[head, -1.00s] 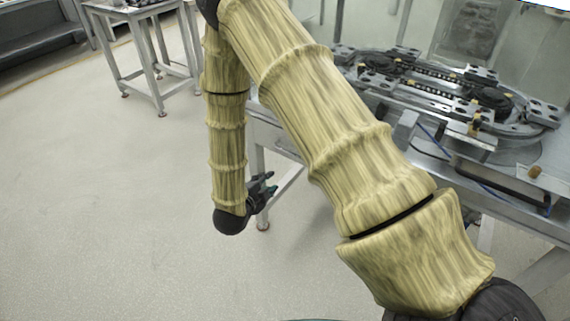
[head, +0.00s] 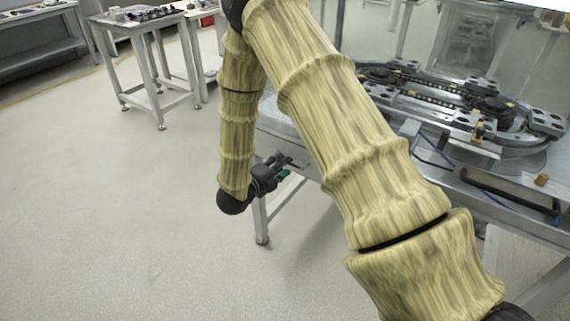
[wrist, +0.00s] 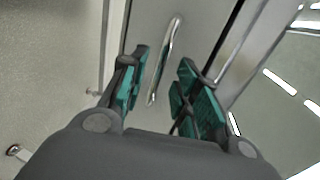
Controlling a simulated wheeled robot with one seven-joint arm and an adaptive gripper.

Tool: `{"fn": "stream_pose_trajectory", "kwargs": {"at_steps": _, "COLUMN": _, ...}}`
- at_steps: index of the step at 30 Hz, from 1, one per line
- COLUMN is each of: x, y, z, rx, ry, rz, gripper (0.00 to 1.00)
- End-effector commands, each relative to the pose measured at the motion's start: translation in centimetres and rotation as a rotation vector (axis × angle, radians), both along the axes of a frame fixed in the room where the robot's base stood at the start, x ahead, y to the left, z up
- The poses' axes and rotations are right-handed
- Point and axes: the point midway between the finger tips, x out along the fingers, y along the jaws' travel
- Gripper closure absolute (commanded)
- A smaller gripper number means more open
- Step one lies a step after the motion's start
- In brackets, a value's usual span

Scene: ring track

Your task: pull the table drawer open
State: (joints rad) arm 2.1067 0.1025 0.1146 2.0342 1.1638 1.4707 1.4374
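The drawer handle (wrist: 166,58) is a shiny metal bar on the grey drawer front (wrist: 200,35) in the wrist view. My gripper (wrist: 158,88) is open, with its two green-padded fingers apart. The handle's near end lies in the gap between the fingertips, and its far end reaches beyond them. I cannot tell how deep the handle sits between the pads. In the head view my gripper (head: 285,168) is beside the left end of the metal table (head: 280,122). The handle is hidden there, and the drawer looks shut in the wrist view.
A ring track (head: 440,88) sits on the table. A black handle-like bar (head: 510,190) is on the table's near right side. A table leg (head: 262,215) stands just below my gripper. A small side table (head: 137,25) is at the back left. The floor at left is clear.

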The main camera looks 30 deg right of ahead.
Motion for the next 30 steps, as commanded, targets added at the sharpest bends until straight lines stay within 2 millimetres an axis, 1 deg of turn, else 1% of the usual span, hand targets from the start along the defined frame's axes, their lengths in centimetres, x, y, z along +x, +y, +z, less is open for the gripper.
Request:
{"fn": "stream_pose_trajectory", "kwargs": {"at_steps": 3, "x": 0.5, "y": -1.2, "z": -0.3, "rx": -0.001, "ry": 0.000, "rz": -0.002, "gripper": 0.69}}
{"fn": "stream_pose_trajectory", "kwargs": {"at_steps": 6, "x": 0.8, "y": -1.8, "z": -0.5, "rx": 0.000, "ry": 0.000, "rz": -0.001, "gripper": 0.69}}
{"fn": "stream_pose_trajectory", "kwargs": {"at_steps": 10, "x": 0.9, "y": -2.2, "z": -0.5, "rx": 0.000, "ry": 0.001, "rz": 0.000, "gripper": 0.69}}
{"fn": "stream_pose_trajectory", "kwargs": {"at_steps": 17, "x": 0.9, "y": -2.3, "z": -0.6, "rx": 0.000, "ry": 0.001, "rz": 0.000, "gripper": 0.69}}
{"fn": "stream_pose_trajectory", "kwargs": {"at_steps": 18, "x": 0.9, "y": -2.3, "z": -0.6, "rx": 0.000, "ry": 0.001, "rz": 0.000, "gripper": 0.70}}
{"fn": "stream_pose_trajectory", "kwargs": {"at_steps": 23, "x": 0.9, "y": -2.3, "z": -0.5, "rx": 0.000, "ry": 0.001, "rz": 0.000, "gripper": 1.00}}
{"fn": "stream_pose_trajectory", "kwargs": {"at_steps": 30, "x": 0.9, "y": -2.2, "z": -0.6, "rx": 0.000, "ry": 0.001, "rz": 0.000, "gripper": 1.00}}
